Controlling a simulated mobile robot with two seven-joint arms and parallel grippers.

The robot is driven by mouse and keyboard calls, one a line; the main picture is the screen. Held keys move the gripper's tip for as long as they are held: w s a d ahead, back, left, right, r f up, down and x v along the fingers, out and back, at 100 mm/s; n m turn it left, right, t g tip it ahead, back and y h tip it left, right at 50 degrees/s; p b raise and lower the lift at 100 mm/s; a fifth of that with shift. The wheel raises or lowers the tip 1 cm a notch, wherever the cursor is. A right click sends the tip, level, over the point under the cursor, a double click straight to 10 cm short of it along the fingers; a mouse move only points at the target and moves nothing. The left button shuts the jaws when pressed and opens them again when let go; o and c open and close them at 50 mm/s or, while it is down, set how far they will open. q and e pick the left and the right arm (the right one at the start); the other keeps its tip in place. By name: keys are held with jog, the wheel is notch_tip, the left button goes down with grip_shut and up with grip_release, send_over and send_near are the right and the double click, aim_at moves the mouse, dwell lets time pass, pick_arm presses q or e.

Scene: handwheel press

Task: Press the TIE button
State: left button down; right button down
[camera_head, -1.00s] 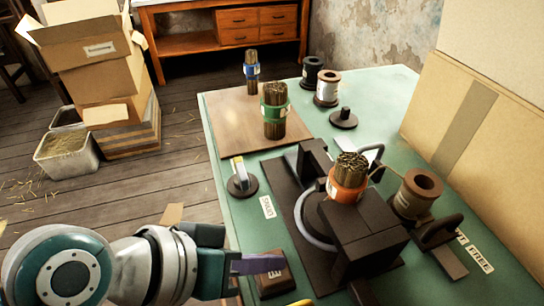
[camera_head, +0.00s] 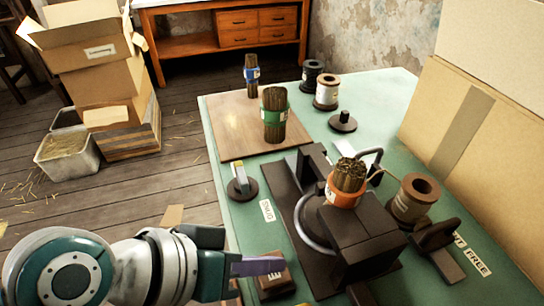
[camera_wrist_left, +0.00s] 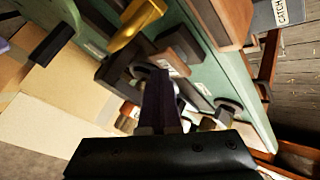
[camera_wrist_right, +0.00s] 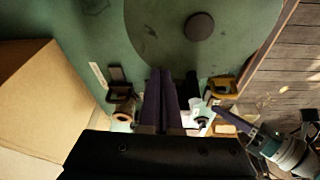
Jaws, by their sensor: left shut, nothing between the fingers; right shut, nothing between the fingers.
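The wooden button block (camera_head: 272,280) stands at the near left edge of the green table. Its pale label is partly covered and only its last letters show, so I cannot read TIE in full. My left gripper (camera_head: 280,264) is shut and empty, its purple fingers lying across the block's top in the head view. Whether they touch it I cannot tell. The left fingers also show in the left wrist view (camera_wrist_left: 162,75). The dark press (camera_head: 360,235) holds a stalk bundle with an orange band (camera_head: 345,190). My right gripper (camera_wrist_right: 165,75) is shut and empty above the green table.
A wooden board (camera_head: 235,130) carries a green-banded bundle (camera_head: 273,115) and a blue-banded bundle (camera_head: 251,75). A brown spool (camera_head: 415,198) stands right of the press, with a strand running to the bundle. A small dial (camera_head: 242,186) sits beside the SNUG label (camera_head: 267,210). Cardboard stands at right.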

pick_arm(q)
jog(key=shift+r+p, duration=0.55)
jog(key=shift+r, duration=0.2)
notch_tip(320, 180, up, 5)
jog(key=p, duration=0.5)
jog(key=shift+s, duration=0.1)
dwell(0.4)
